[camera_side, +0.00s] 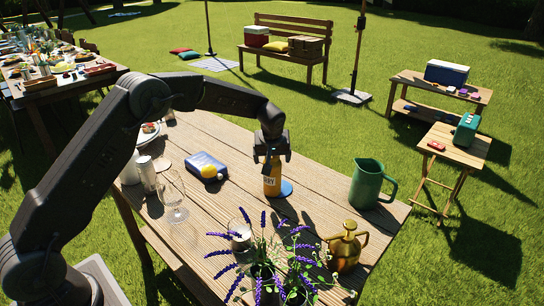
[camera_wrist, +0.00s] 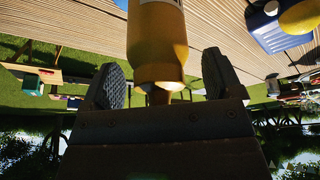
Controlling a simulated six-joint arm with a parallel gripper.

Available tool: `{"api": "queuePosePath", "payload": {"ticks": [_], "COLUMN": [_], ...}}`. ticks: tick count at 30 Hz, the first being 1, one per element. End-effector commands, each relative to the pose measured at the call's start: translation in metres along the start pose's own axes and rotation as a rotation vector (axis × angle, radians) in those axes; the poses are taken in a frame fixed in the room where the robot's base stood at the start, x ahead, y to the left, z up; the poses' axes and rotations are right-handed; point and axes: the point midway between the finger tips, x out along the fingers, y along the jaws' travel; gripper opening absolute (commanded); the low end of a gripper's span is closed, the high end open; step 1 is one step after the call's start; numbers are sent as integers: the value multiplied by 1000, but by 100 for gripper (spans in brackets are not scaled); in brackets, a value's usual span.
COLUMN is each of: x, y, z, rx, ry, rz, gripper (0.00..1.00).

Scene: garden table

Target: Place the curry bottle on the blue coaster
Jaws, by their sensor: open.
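The curry bottle (camera_side: 271,181) is a yellow-orange bottle standing upright on the wooden table. The blue coaster (camera_side: 287,188) lies at its base and shows to the bottle's right in the side view. I cannot tell whether the bottle's base is on the coaster or just beside it. My gripper (camera_side: 272,154) points down at the bottle's top. In the wrist view the bottle (camera_wrist: 157,40) appears between my two spread fingers (camera_wrist: 162,85), with a gap on each side. A sliver of blue, likely the coaster (camera_wrist: 121,4), shows at the top edge beside the bottle.
A green pitcher (camera_side: 367,184) stands to the right. A brass watering can (camera_side: 344,247), lavender (camera_side: 262,275) and a clear glass (camera_side: 240,236) are at the front.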

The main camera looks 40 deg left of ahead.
Motion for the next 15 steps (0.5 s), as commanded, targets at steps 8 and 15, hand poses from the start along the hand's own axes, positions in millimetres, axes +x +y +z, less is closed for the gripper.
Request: {"api": "queuePosePath", "payload": {"ticks": [8,15], "x": [-7,-50], "y": [0,1], "z": [-2,-2], "rx": [0,-1], "ry": [1,3], "rz": [1,4], "gripper": [85,85]}}
